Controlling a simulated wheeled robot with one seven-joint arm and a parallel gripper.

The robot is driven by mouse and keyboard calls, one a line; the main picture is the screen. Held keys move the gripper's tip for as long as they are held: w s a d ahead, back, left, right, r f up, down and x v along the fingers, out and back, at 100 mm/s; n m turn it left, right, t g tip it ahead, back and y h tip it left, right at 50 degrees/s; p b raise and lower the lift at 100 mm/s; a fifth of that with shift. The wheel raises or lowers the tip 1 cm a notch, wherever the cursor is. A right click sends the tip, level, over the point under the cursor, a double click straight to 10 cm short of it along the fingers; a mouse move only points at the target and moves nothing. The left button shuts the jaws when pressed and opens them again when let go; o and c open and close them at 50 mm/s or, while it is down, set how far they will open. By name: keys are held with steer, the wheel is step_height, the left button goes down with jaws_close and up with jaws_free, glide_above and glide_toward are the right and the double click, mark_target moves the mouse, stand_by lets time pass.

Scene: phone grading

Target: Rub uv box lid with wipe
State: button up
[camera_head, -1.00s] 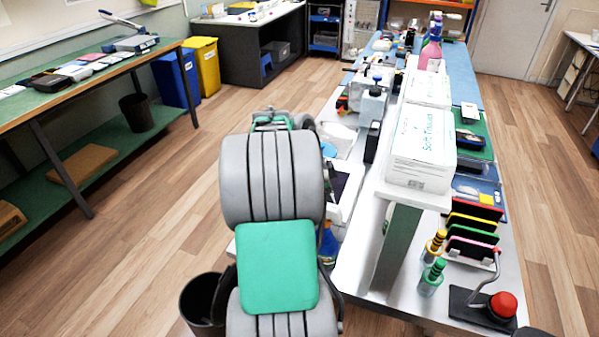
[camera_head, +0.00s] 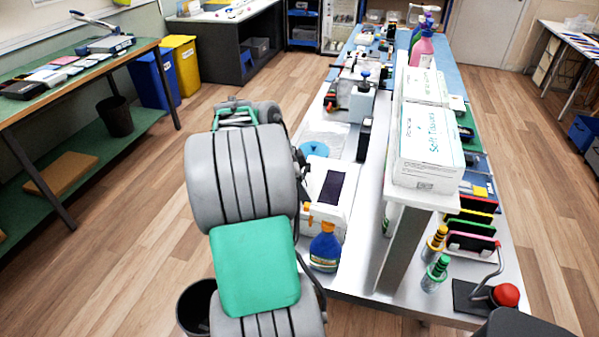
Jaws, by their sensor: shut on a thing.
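The UV box (camera_head: 339,216), as I take it, is a white box on the left edge of the bench. Its lid has a dark rectangular window (camera_head: 331,187) on top. My grey and green arm stands just left of it and covers part of its left side. My gripper's fingers are hidden behind my own arm links, so I cannot see what is between them or whether they touch the lid. I cannot make out the wipe.
A blue spray bottle (camera_head: 325,248) with an orange head stands in front of the box. White cartons (camera_head: 427,148) sit on a raised shelf to the right. Bare bench lies between.

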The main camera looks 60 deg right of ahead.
steer(key=shift+r+p, duration=1.95)
steer(key=shift+r, duration=0.85)
